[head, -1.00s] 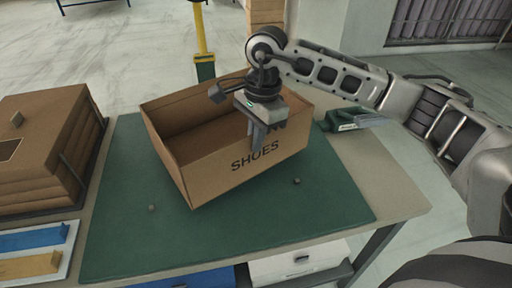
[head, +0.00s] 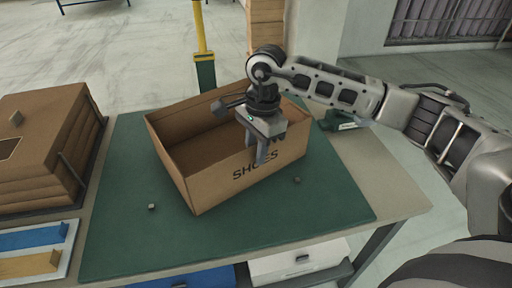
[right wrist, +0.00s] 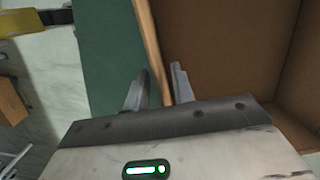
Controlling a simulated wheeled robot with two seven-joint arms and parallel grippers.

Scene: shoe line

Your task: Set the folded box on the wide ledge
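The brown cardboard box (head: 215,180), marked SHOES, stands open-topped and turned at an angle on the green mat. My right gripper (head: 262,155) is over its front wall, hiding part of the lettering. In the right wrist view the gripper (right wrist: 159,72) has one finger on each side of the wall's rim (right wrist: 149,45), with gaps showing, so it looks open around the wall. The box's inside (right wrist: 225,50) fills the right of that view. My left gripper is not in view. I cannot tell which surface is the wide ledge.
The green mat (head: 125,240) covers most of the table. Small grey blocks (head: 151,206) lie on it. A yellow post (head: 200,30) rises behind the table.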

